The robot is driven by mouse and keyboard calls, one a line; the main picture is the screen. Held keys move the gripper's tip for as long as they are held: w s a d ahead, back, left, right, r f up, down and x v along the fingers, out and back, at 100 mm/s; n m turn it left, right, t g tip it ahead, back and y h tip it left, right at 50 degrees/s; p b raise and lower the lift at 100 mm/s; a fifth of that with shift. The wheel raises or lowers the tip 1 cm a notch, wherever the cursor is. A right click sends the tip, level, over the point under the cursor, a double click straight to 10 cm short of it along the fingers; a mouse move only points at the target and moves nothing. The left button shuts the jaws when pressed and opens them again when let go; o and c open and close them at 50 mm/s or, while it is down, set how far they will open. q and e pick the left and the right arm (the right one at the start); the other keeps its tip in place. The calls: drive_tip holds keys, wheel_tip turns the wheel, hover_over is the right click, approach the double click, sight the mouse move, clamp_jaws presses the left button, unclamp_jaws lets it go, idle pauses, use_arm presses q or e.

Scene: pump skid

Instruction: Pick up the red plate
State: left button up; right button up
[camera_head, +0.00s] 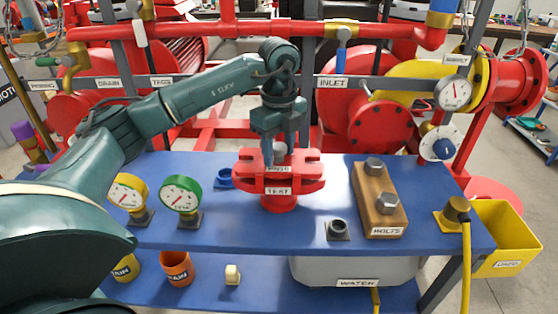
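The red plate (252,158) lies flat at the top of a red flanged stand (279,203) labelled TEST, in the middle of the blue table. Its front label is partly readable. My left gripper (280,152) points down right over the plate. Its fingers are apart, on either side of a short grey stub at the plate's centre. The fingers hide part of the plate, and I cannot tell whether they press on anything. My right gripper is not in view.
Two gauges (181,195) stand at the table's left. A wooden block with bolts (377,201) and a small dark socket (338,230) are right of the stand. A blue ring (224,179) lies left of it. Red pipework (240,30) runs behind. A yellow bin (505,237) hangs at the right.

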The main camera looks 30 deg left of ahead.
use_arm(q)
clamp_jaws()
drive_tip(key=shift+r, duration=0.15)
idle(0.4)
